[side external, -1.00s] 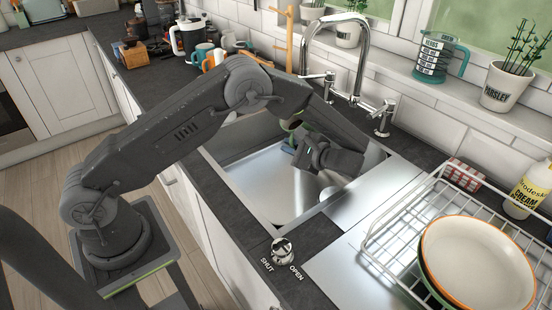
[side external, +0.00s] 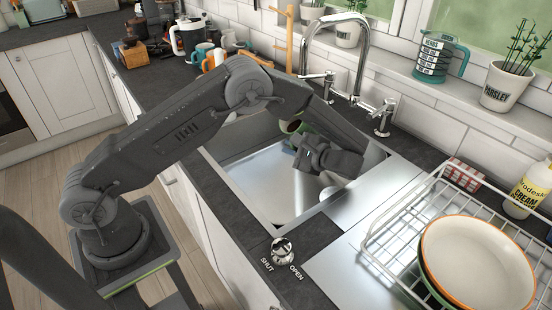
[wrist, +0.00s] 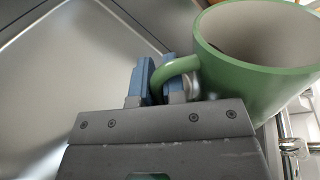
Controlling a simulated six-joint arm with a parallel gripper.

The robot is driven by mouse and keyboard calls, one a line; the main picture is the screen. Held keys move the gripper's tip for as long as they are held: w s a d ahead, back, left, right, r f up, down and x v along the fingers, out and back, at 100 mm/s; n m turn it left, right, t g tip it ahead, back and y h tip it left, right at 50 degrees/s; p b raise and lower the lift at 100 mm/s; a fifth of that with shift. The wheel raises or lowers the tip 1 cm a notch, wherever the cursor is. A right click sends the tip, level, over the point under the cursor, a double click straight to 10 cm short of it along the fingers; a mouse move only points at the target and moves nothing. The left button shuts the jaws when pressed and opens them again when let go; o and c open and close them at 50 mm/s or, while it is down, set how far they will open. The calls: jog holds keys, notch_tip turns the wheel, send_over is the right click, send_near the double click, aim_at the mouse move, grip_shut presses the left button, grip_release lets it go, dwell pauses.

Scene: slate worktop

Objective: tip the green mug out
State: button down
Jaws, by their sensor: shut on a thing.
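The green mug (wrist: 235,85) fills the upper right of the wrist view. Its handle (wrist: 170,72) sits between the blue fingertips of my gripper (wrist: 158,80), which is shut on it. The part of the inside that shows is pale, and I see no contents there. In the side view my gripper (side external: 297,146) is over the sink basin (side external: 262,180), and the mug (side external: 291,126) is held tilted, with its mouth turned toward the left of the picture. My wrist hides part of the mug there.
A chrome tap (side external: 362,50) arches behind the sink, close to my wrist. A wire dish rack (side external: 385,235) with stacked bowls (side external: 475,260) stands at the right. Mugs (side external: 203,52) and a wooden mug stand (side external: 290,40) are beyond the sink. The visible basin floor is clear.

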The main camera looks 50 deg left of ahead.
jog(key=shift+w+f+n+t, duration=0.55)
jog(key=shift+f+n, duration=0.3)
jog(key=shift+n, duration=0.15)
dwell(0.6)
jog(key=shift+w+r+n+t+p, duration=0.2)
jog(key=shift+w+n+t+p, duration=0.1)
jog(key=shift+n+p, duration=0.25)
dwell(0.8)
jog(key=shift+s+f+n+t+p, duration=0.35)
jog(key=shift+f+n+p, duration=0.15)
jog(key=shift+n, duration=0.15)
dwell(0.7)
jog(key=shift+w+r+n+p, duration=0.3)
jog(key=shift+n+p, duration=0.1)
jog(key=shift+n, duration=0.3)
dwell(0.7)
jog(key=shift+f+t, duration=0.15)
jog(key=shift+t, duration=0.25)
